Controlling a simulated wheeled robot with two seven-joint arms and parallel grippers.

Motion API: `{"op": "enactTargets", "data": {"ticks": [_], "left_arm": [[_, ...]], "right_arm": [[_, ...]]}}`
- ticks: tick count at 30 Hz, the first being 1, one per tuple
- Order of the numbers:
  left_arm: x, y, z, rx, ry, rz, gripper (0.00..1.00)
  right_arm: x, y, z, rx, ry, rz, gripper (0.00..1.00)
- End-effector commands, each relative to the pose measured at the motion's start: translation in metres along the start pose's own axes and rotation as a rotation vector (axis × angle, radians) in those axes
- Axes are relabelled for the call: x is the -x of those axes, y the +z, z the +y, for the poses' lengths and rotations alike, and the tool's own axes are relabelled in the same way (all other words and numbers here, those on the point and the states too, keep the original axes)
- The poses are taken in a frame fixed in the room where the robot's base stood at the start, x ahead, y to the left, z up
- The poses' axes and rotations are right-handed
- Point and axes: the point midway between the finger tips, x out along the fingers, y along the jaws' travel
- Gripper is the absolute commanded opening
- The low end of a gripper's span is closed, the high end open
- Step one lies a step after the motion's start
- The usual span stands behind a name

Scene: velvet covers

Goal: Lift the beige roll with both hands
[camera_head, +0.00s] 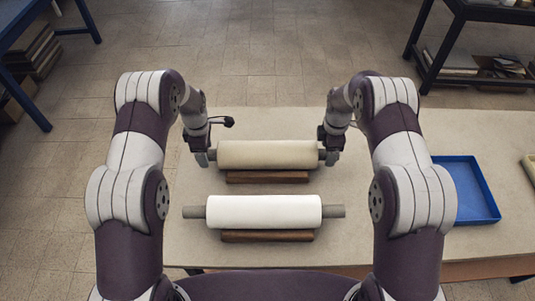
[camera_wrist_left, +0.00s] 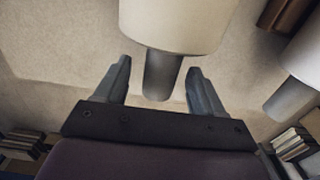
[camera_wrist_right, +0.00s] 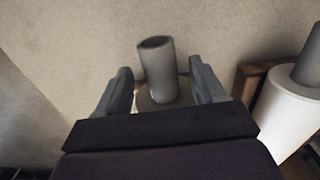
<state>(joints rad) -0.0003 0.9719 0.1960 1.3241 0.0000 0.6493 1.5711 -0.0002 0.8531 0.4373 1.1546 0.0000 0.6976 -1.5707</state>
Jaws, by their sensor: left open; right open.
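The beige roll (camera_head: 267,154) lies across a dark wooden cradle (camera_head: 267,177) on the table, with a grey core end sticking out at each side. My left gripper (camera_head: 206,158) is at the roll's left end. In the left wrist view its open fingers (camera_wrist_left: 160,85) stand on both sides of the grey core end (camera_wrist_left: 161,76), with gaps visible. My right gripper (camera_head: 331,156) is at the right end. In the right wrist view its open fingers (camera_wrist_right: 160,85) straddle the other grey core end (camera_wrist_right: 158,68). The beige roll (camera_wrist_left: 180,22) also shows in the left wrist view.
A white roll (camera_head: 264,212) on a second wooden cradle (camera_head: 267,236) lies nearer to me, parallel to the beige one. A blue tray (camera_head: 468,188) sits at the right of the table (camera_head: 400,130). The table behind the beige roll is clear.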

Motion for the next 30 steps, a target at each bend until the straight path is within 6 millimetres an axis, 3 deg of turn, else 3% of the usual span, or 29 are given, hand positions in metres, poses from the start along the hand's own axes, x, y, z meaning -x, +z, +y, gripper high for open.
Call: {"op": "enactTargets", "data": {"ticks": [6,16,22,23,30], "left_arm": [[-0.02,0.0,0.0,0.0,0.0,0.0,0.69],[-0.023,0.0,0.0,0.0,0.0,0.0,0.69],[-0.023,0.0,0.0,0.0,0.0,0.0,0.04],[-0.023,0.0,0.0,0.0,0.0,0.0,0.0],[-0.023,0.0,0.0,0.0,-0.001,0.0,0.0]], "right_arm": [[-0.02,0.0,0.0,0.0,0.001,0.0,0.69],[-0.023,0.0,0.0,0.0,0.001,0.0,0.69],[-0.023,0.0,0.0,0.0,0.001,0.0,0.04],[-0.023,0.0,0.0,0.0,0.001,0.0,0.0],[-0.023,0.0,0.0,0.0,0.001,0.0,0.0]]}}
